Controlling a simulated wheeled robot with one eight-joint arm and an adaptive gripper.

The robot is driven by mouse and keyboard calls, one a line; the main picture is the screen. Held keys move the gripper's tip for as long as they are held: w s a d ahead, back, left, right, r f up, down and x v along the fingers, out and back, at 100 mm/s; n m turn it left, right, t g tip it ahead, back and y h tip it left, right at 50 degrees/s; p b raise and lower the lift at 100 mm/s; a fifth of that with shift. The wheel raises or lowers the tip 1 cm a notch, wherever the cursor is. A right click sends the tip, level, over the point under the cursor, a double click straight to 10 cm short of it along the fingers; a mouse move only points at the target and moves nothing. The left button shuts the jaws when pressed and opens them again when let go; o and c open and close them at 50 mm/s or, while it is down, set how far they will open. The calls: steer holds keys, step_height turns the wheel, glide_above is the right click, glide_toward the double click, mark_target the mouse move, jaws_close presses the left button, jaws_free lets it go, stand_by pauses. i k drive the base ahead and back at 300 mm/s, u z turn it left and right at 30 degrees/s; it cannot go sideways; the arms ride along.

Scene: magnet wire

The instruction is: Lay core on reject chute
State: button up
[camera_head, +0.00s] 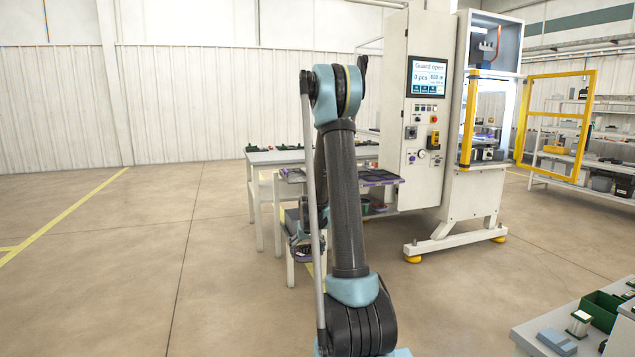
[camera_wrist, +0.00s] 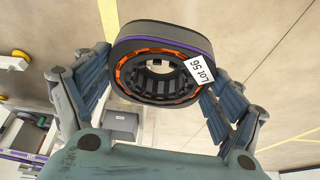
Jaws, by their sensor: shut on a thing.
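The core is a thick dark ring (camera_wrist: 155,38) with a purple band, orange windings and a toothed bore. In the head view the gripper is small, low beside the white tables and partly hidden by my arm. I cannot pick out a reject chute with certainty.
A white machine (camera_head: 422,130) with a "Guard open" screen (camera_head: 427,77) stands behind my arm, its yellow-framed door (camera_head: 590,125) swung out right. A white table (camera_head: 262,157) stands left of it. A bench with green bins (camera_head: 600,308) is at lower right. The left floor is clear.

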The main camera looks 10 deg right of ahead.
mark_target(295, 177)
steer(key=z, duration=0.3)
steer(key=i, duration=1.65)
